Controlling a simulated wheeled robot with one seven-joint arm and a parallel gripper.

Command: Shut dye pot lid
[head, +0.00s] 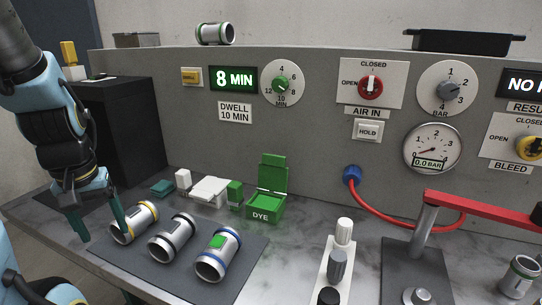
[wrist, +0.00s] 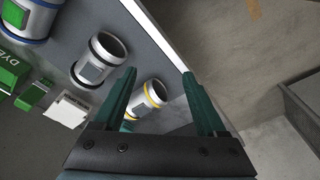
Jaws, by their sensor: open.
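The green dye pot (head: 265,207) stands on the bench right of the middle-left, its front marked DYE. Its green lid (head: 272,172) is hinged up and stands open at the back. In the wrist view part of the dye pot (wrist: 12,72) shows at the left edge. My gripper (head: 99,228) is at the far left, well away from the pot, with its fingers apart and pointing down by the yellow-ringed casting (head: 134,222).
A black-ringed casting (head: 172,238) and a blue-ringed casting (head: 218,255) with a green patch lie on the dark mat (head: 250,262). White cloths (head: 209,191) and a small green block (head: 235,194) sit left of the pot. A red hose (head: 385,215) and red-handled clamp (head: 480,208) are to the right.

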